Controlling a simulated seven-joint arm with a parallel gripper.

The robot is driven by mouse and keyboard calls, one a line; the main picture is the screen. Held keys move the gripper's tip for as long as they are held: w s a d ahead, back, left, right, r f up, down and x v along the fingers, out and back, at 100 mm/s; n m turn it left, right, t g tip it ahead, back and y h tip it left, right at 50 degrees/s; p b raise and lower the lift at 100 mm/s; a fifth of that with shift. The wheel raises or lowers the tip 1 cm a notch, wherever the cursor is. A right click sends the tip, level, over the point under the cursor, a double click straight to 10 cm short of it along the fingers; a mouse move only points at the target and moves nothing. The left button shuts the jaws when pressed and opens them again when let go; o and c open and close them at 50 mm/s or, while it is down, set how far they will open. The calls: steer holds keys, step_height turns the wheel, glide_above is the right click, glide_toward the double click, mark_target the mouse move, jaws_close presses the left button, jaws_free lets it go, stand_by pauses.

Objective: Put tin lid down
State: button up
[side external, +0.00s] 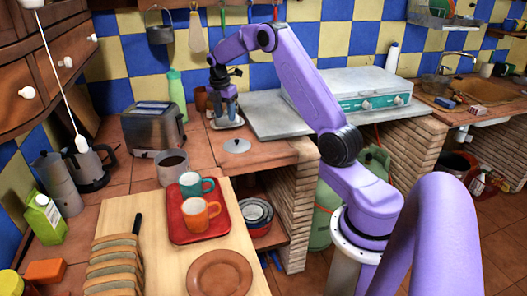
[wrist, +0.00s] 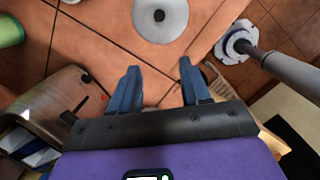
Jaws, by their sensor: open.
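The tin lid (side external: 237,146) is a grey round disc with a dark knob. It lies flat on the tiled counter near its front edge, and it also shows at the top of the wrist view (wrist: 172,27). My gripper (side external: 228,118) is at the back of the counter, behind the lid and apart from it. In the wrist view my gripper (wrist: 160,67) has its two blue fingers spread, with only bare tile visible between them. A grey tin pot (side external: 172,165) stands on the counter to the left of the lid.
A toaster (side external: 152,130) and a green bottle (side external: 177,96) stand left of my gripper. A white stove (side external: 345,92) is at the right. A red tray (side external: 188,232) with two mugs sits in front on a wooden board. Bare tile surrounds the lid.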

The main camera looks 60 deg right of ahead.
steer(key=s+a+r+m, duration=0.1)
steer(key=a+r, duration=0.1)
steer(key=a, duration=0.6)
steer(key=s+a+r, duration=0.1)
steer(key=a+r, duration=0.1)
steer(key=a, duration=0.5)
steer(key=s+a+r+m+y, duration=0.1)
steer(key=s+a+r, duration=0.1)
steer(key=s+a, duration=1.05)
steer(key=s+a+m, duration=0.1)
steer(key=s+a, duration=0.1)
steer(key=s, duration=1)
steer(key=s+a+f+m+y, duration=0.1)
steer(key=s+a+m, duration=0.1)
steer(key=s, duration=0.9)
steer(key=shift+s+a, duration=0.35)
steer(key=shift+a, duration=0.2)
